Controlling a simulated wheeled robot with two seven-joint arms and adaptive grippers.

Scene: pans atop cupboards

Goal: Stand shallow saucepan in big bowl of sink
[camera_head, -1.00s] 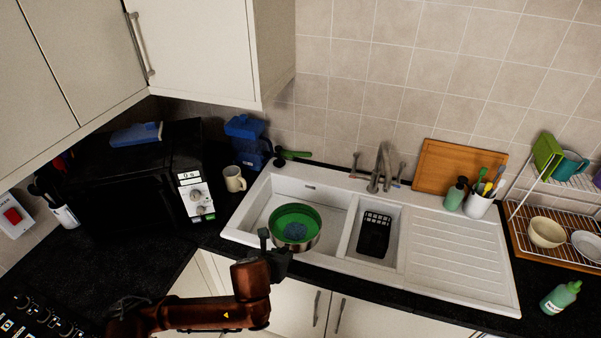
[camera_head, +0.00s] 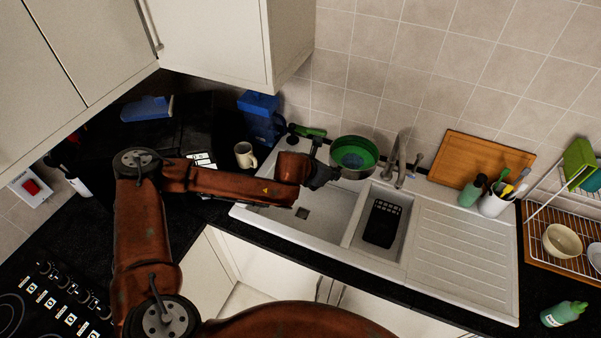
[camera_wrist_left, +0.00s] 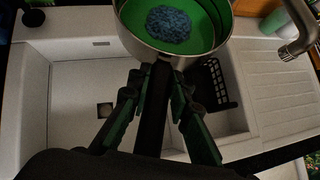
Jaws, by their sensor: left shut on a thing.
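My right gripper is out of view.
A small bowl holds a black basket (camera_head: 382,222). The tap (camera_head: 402,160) stands close right of the saucepan. A mug (camera_head: 245,155) and blue jug (camera_head: 260,118) stand left of the sink. A chopping board (camera_head: 478,160) leans behind the drainer (camera_head: 455,250), which is clear.

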